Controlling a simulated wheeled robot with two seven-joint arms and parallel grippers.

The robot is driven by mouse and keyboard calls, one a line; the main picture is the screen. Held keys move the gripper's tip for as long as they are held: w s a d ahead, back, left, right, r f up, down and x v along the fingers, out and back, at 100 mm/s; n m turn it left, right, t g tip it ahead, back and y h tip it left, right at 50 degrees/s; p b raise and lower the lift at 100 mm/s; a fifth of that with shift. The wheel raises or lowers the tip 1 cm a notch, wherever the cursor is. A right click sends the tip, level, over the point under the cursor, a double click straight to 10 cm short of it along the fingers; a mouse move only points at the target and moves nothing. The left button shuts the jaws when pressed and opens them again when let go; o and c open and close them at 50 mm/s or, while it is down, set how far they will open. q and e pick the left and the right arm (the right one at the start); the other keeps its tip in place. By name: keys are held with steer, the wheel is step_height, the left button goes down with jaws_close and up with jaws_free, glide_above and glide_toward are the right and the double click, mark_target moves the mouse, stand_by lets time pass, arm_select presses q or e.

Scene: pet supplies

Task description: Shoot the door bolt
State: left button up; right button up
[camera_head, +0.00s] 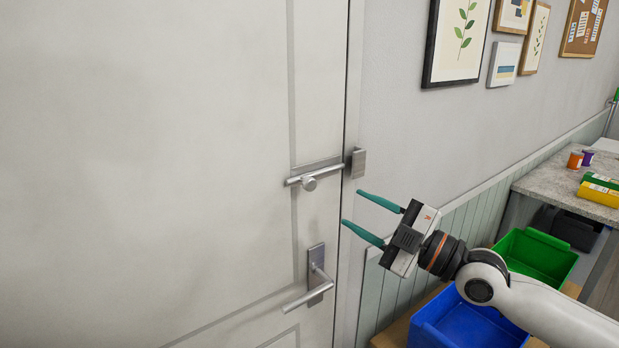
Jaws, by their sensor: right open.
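The door bolt (316,176) is a metal rod with a round knob (309,184), mounted on the white door (150,170) near its right edge. The rod reaches right to the metal keeper (358,163) on the frame; I cannot tell whether its tip is inside. My right gripper (351,207) is open and empty, with two teal fingers pointing left. In the picture it is right of the knob and below the keeper, apart from both. My left gripper is not in view.
A lever handle (319,281) sits on the door below the bolt. A blue bin (470,322) and a green bin (537,254) stand at lower right, near my right arm. A grey table (553,180) holds small containers. Framed pictures hang on the wall.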

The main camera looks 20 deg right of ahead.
mark_target(314, 182)
steer(key=p+x, duration=0.6)
steer(key=x, duration=0.4)
steer(key=shift+w+r, duration=0.15)
steer(key=shift+w+a+p, duration=0.35)
steer(key=shift+w+a, duration=0.05)
steer(key=shift+a, duration=0.05)
